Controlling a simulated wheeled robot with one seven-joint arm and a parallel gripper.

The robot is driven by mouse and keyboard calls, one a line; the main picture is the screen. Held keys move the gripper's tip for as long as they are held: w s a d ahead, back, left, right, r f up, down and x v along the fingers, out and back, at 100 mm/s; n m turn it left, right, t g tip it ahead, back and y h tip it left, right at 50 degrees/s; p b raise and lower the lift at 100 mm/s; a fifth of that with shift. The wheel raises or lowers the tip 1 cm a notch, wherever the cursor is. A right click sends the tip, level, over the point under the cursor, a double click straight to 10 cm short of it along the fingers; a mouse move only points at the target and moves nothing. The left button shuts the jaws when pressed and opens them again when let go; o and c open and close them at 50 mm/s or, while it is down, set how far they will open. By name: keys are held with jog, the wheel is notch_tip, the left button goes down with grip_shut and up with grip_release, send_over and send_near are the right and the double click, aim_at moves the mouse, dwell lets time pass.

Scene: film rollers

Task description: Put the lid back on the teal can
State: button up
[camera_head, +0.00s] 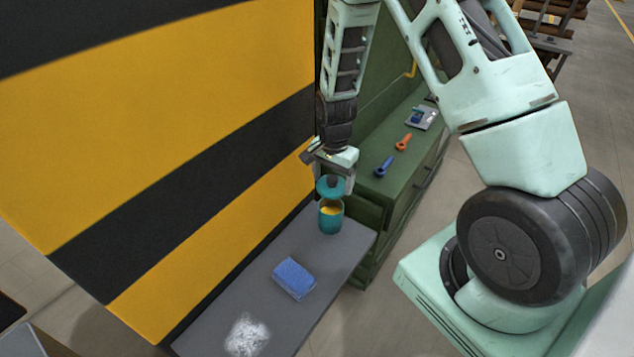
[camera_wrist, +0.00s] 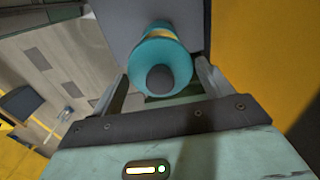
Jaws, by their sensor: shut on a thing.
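My gripper (camera_head: 334,178) is shut on the teal lid (camera_head: 325,191) with its dark round knob (camera_wrist: 160,78), at the far end of the grey table. The teal can (camera_head: 331,222) stands upright on the table just below the lid. Its mouth is uncovered on the near side, and yellow content shows inside. The lid appears apart from the can's rim, slightly above it. In the wrist view the lid (camera_wrist: 161,56) lies between the two fingers and hides part of the can (camera_wrist: 152,27). Exact finger contact on the knob is hard to see.
The grey table (camera_head: 225,310) also holds a blue sponge-like block (camera_head: 293,279) and a white powdery patch (camera_head: 247,337). A yellow-and-black striped wall (camera_head: 190,150) borders it on the left. A green cabinet (camera_head: 385,205) carrying blue and orange tools stands behind.

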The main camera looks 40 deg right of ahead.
jog(key=shift+f+b, duration=2.35)
jog(key=shift+f, duration=0.85)
jog(key=shift+f, duration=0.15)
jog(key=o, duration=1)
jog(key=shift+c, duration=0.2)
jog(key=shift+r+p, duration=2.45)
jog(key=shift+r, duration=1.1)
grip_shut()
